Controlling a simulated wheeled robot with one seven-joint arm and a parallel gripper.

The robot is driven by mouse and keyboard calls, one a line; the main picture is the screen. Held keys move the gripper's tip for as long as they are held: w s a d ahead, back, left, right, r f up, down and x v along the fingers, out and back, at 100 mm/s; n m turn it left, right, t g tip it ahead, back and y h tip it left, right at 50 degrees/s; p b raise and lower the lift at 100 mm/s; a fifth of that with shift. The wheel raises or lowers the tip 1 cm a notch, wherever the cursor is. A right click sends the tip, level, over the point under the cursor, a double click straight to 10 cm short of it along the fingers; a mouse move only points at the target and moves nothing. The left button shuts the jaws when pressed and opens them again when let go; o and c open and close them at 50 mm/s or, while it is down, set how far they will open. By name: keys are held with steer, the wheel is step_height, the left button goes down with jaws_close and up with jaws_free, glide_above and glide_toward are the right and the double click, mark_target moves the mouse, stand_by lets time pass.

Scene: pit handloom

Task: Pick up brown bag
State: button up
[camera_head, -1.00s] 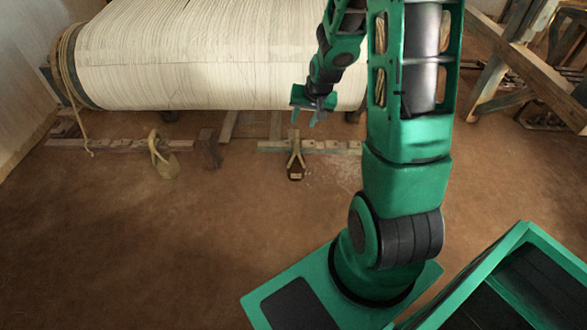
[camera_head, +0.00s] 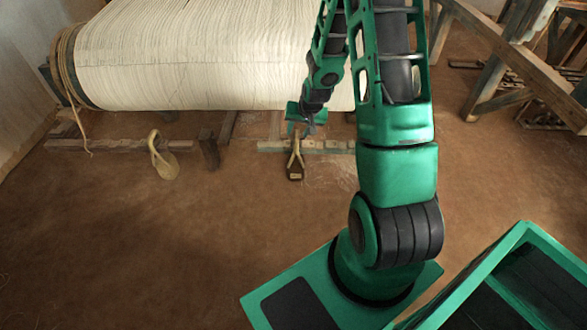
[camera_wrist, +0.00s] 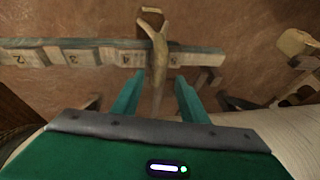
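The brown bag (camera_head: 295,173) is small and dark, with a pale patch and a tan looped strap rising from it. It is low at the numbered wooden beam, left of my arm in the head view. My gripper (camera_head: 303,130) is just above and behind it, over the strap's top. In the wrist view my gripper (camera_wrist: 159,75) is open, its two green fingers apart. The tan strap of the brown bag (camera_wrist: 157,50) runs into the space between the fingers; I cannot tell whether it touches either.
A tan bag (camera_head: 164,163) stands to the left. The numbered beam (camera_wrist: 65,55) lies close to the fingers. The large white warp roll (camera_head: 200,60) is behind, and a wooden frame (camera_head: 500,60) stands at the right. Floor in front is clear.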

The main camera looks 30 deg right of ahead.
steer(key=shift+x, duration=0.9)
jaws_close()
steer(key=shift+w+r, duration=0.1)
stand_by(0.7)
